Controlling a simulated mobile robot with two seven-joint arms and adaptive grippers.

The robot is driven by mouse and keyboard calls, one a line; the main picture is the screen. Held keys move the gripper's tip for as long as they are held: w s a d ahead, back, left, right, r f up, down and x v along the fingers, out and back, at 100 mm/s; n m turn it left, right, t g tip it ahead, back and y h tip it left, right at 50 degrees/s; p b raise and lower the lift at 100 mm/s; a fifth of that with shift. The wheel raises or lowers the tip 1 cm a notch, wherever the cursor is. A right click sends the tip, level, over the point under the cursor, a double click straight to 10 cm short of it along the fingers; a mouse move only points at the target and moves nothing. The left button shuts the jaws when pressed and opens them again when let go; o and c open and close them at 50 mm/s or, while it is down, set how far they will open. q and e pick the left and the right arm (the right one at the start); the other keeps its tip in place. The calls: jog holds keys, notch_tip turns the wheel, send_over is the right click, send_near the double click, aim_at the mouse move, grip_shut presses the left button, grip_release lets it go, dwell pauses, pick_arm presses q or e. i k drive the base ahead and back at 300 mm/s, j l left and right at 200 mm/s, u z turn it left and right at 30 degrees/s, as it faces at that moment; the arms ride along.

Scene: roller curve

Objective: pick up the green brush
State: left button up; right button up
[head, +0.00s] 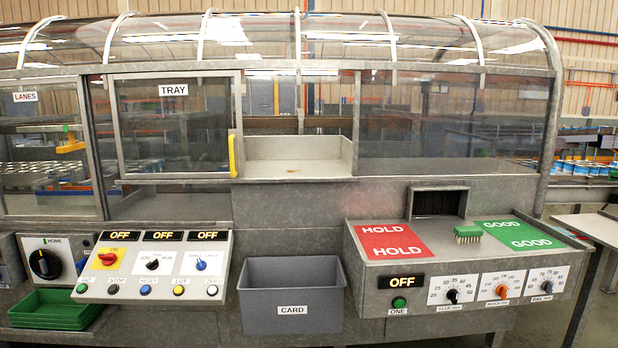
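The green brush (468,232) lies on top of the right-hand console (445,249), with its green back up and pale bristles below. It sits at the left edge of the green GOOD panel (518,235), to the right of the red HOLD panel (392,241). Nothing covers it. Neither of my grippers shows in the head view.
A dark square opening (438,203) is behind the brush. Knobs line the console's sloped front. A grey CARD bin (291,296) hangs at the middle, and a button panel (154,266) is on the left. Green trays (56,309) sit lower left. A glazed hood stands behind.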

aim_at(465, 234)
jog(key=i+l, duration=0.15)
jog(key=l, duration=0.25)
jog(key=i+l+u, duration=0.1)
jog(key=l, duration=0.3)
jog(key=i+l+u, duration=0.1)
jog(key=l, duration=0.35)
jog(key=i+l, duration=0.2)
jog(key=l, duration=0.25)
jog(key=i+l+u, duration=0.1)
jog(key=l, duration=0.3)
jog(key=i+l, duration=0.15)
jog(key=l, duration=0.3)
jog(key=u, duration=0.05)
